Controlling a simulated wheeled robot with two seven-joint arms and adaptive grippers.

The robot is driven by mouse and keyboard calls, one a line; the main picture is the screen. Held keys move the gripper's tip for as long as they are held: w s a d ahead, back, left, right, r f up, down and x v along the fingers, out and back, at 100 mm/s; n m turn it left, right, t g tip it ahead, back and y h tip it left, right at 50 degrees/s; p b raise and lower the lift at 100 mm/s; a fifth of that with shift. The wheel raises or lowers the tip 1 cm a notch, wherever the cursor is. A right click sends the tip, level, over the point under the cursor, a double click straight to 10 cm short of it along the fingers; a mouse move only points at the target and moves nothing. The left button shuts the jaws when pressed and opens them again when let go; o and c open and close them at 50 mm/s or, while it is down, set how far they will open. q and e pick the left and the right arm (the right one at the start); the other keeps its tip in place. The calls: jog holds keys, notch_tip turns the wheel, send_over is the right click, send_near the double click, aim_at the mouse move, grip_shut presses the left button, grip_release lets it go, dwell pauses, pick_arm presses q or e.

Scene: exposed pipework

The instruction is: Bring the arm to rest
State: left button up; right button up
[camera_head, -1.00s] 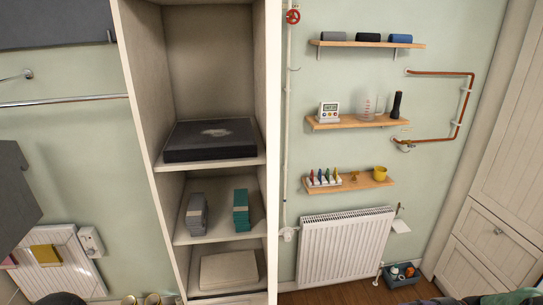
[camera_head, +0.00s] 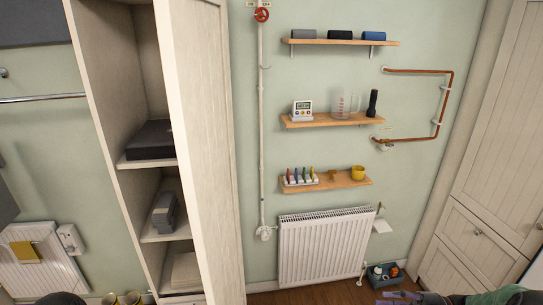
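What looks like my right gripper (camera_head: 396,297) shows at the bottom edge, right of centre, below the blue crate. It is pale and partly cut off, and I cannot tell whether it is open or shut. A dark, partly green and blue shape, seemingly my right arm, runs from it to the bottom right corner. My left gripper is not in view. A dark rounded shape at the bottom left edge is too cut off to identify.
A tall open cabinet (camera_head: 203,150) stands left. Three wall shelves carry small items, the lowest shelf (camera_head: 330,184) above a white radiator (camera_head: 322,250). A blue crate (camera_head: 386,275) sits on the floor. A copper pipe (camera_head: 452,98) and wardrobe (camera_head: 480,235) are right.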

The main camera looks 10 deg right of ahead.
jog(key=w+a+f+m+t+h+b, duration=0.1)
jog(key=w+a+f+m+t, duration=0.25)
jog(key=w, duration=0.35)
jog(key=w+a+f+m+t+h+b, duration=0.1)
jog(key=w+a+f+m+t+h, duration=0.1)
jog(key=w+a+f+m+t, duration=0.3)
jog(key=w+a+f+m+h+b, duration=0.1)
jog(key=w+a+f+m+h, duration=0.2)
jog(key=f, duration=0.3)
jog(key=w+a+f+m+h+b, duration=0.2)
jog(key=w+a+f+m+h, duration=0.15)
jog(key=f, duration=0.25)
jog(key=s+a+f+m+g+h+b, duration=0.1)
jog(key=s+a+f+m+g+h, duration=0.15)
jog(key=s+a+f, duration=0.4)
jog(key=s+a+f+m+g+h+b, duration=0.1)
jog(key=s+a+f+g, duration=0.2)
jog(key=f, duration=0.6)
jog(key=s+a+f+g, duration=0.1)
jog(key=s+f+g, duration=0.1)
jog(key=s, duration=0.4)
jog(key=s+a+f+m+g+b, duration=0.1)
jog(key=s+a+f+g, duration=0.1)
jog(key=s, duration=0.4)
jog(key=s+a+f+g, duration=0.1)
jog(key=s+f+g, duration=0.1)
jog(key=s+g, duration=0.2)
jog(key=shift+s+a, duration=0.4)
jog(key=shift+s, duration=0.5)
